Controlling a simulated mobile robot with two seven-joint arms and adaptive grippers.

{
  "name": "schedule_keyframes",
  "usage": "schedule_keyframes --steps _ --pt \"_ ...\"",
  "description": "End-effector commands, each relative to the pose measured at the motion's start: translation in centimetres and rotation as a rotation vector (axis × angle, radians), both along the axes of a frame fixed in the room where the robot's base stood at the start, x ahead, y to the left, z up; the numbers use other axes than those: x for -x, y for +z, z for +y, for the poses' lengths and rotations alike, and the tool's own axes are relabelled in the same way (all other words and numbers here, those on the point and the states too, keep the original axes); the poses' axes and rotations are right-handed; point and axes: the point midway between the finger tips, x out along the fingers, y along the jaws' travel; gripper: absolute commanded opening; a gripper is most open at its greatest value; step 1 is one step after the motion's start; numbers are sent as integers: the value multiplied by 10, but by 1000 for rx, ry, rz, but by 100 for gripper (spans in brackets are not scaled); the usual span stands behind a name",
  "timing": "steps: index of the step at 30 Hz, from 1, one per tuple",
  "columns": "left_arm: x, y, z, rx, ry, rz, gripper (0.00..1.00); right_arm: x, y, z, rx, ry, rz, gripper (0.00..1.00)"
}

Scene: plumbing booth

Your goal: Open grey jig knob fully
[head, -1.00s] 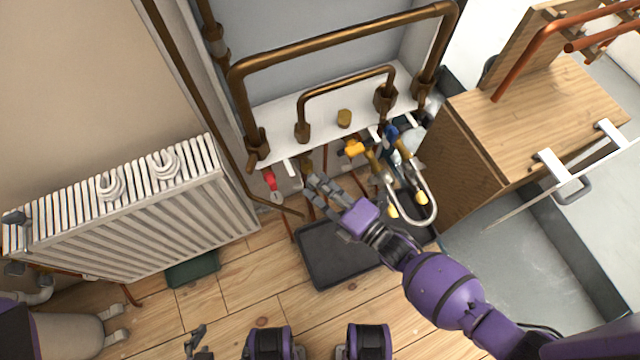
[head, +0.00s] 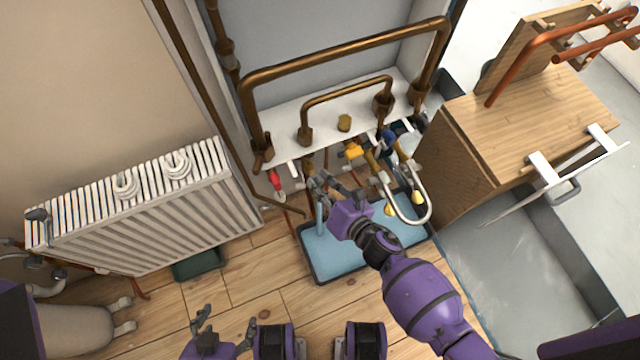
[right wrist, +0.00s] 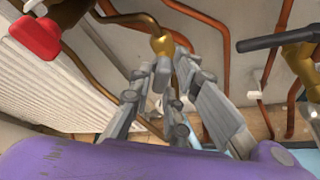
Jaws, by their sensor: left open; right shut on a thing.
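My right gripper (head: 320,180) is shut under the white shelf, just below a brass fitting (head: 308,166). In the right wrist view its fingers (right wrist: 165,75) close together below a brass valve body (right wrist: 160,38). What they hold is largely hidden between them; I take it to be the grey jig knob, but its angle cannot be read. A pale blue stream (head: 320,216) falls beside the gripper into the tray (head: 308,262), which holds blue water. My left gripper (head: 203,322) is open and empty, low over the wooden floor.
A red handle (head: 276,179) is left of the right gripper; it also shows in the wrist view (right wrist: 37,37). Yellow (head: 354,151) and blue (head: 389,136) handles and a curved pipe (head: 412,221) are on its right. A radiator (head: 150,205) stands left, a wooden cabinet (head: 465,160) right.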

Motion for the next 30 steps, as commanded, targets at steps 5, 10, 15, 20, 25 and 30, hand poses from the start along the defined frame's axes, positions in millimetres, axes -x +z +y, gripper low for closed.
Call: schedule_keyframes --steps 5,10,15,20,25,30 --pt "3 -2 0 1 2 6 70 3 -5 -4 161 -8 -54 0" --pt "4 -4 -1 2 5 8 70 3 -5 -3 296 -7 -110 0" --pt "3 -5 -1 3 6 6 70 3 -5 -3 406 -7 -157 0" --pt "2 -4 -1 3 9 3 70 3 -5 -4 481 -7 -186 0" --pt "3 -5 0 4 10 5 70 3 -4 -4 533 -8 -207 0" --pt "4 -6 0 3 10 7 70 2 -4 -4 553 -9 -215 0"
